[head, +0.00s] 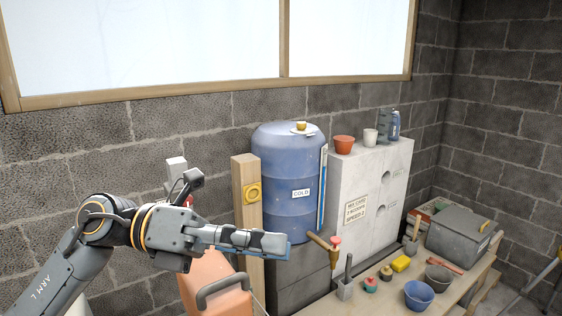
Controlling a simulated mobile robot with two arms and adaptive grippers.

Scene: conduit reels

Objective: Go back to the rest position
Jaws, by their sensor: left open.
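My left arm comes in from the left, bent at the elbow, and reaches to the right across the picture. Its gripper (276,244) is seen side-on, in front of the lower part of the blue barrel marked COLD (291,205) and a wooden post (246,200). The gripper is open, and I see nothing held in it. A blue strip shows along its lower edge. An orange case with a grey handle (205,283) stands just below the gripper, partly hidden by the arm. My right gripper is not in view.
A pale cabinet (372,215) stands behind, with small pots on top. A block wall and window close off the back.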

